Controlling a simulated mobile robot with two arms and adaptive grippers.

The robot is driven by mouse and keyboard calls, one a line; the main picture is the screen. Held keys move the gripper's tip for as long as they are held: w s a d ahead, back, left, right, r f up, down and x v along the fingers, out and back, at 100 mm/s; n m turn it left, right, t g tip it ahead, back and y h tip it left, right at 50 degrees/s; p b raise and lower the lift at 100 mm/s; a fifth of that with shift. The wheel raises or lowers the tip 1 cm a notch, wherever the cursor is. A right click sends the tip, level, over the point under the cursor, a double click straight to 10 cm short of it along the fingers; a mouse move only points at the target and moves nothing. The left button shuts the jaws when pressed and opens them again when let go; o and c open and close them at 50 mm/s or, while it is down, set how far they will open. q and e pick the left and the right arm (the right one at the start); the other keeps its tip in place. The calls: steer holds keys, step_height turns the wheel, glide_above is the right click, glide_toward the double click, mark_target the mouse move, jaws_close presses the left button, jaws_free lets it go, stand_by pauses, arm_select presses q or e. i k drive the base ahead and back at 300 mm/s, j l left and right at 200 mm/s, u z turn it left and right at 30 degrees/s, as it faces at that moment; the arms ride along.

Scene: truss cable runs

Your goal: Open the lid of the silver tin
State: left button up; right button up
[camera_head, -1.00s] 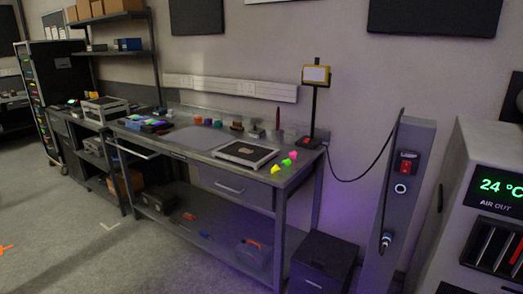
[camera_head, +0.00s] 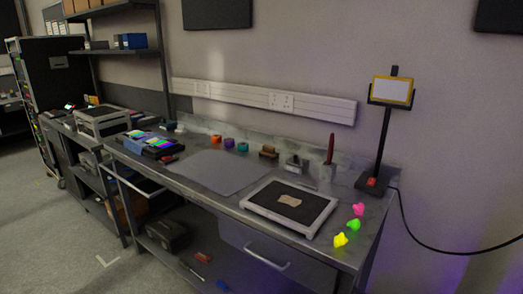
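I cannot make out for certain which thing is the silver tin. A small silver-grey object (camera_head: 297,164) with a dark top stands near the back of the workbench, between a brown block (camera_head: 268,153) and a red upright tool (camera_head: 330,150). A larger silver-grey box (camera_head: 100,122) with a dark top sits farther left, on the lower bench. No lid stands visibly raised on either. Neither of my grippers is in view.
A device with a coloured screen (camera_head: 152,145) lies left. Floor is clear at left.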

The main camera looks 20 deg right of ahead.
mark_target(295, 160)
steer(key=i+j+z, duration=1.05)
